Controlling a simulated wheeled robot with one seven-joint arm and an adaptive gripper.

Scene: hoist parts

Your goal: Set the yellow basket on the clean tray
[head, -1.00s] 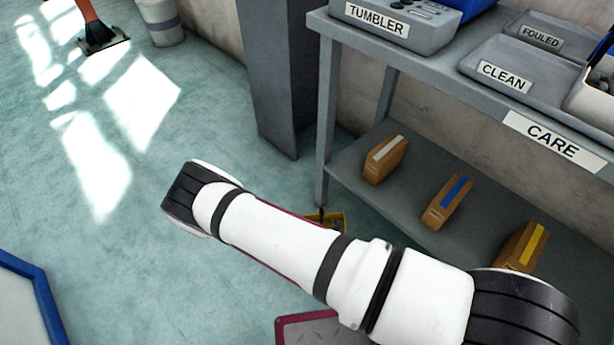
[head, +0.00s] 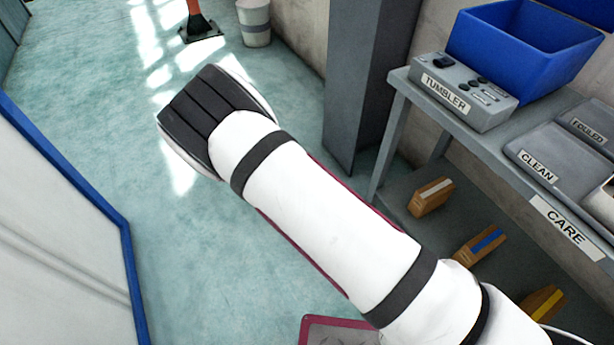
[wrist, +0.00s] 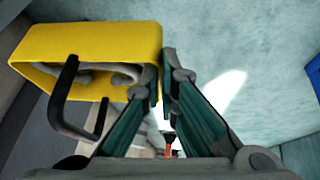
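The yellow basket (wrist: 95,42) is large at the upper left of the wrist view, with a dark handle and grey contents partly visible inside. My gripper (wrist: 161,75) has its two fingers close together at the basket's right wall, one on each side, and appears to pinch it. The basket and gripper are hidden behind my arm in the head view. The clean tray (head: 566,158) is a grey tray labelled CLEAN on the bench top at the right of the head view, and its visible part is empty.
The fouled tray (head: 597,122) lies behind the clean one. The tumbler control box (head: 463,100) and a blue bin (head: 520,45) stand left of them. Small boxes (head: 431,197) sit on the lower shelf. A grey pillar (head: 365,85) stands beside the bench. Floor is open at left.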

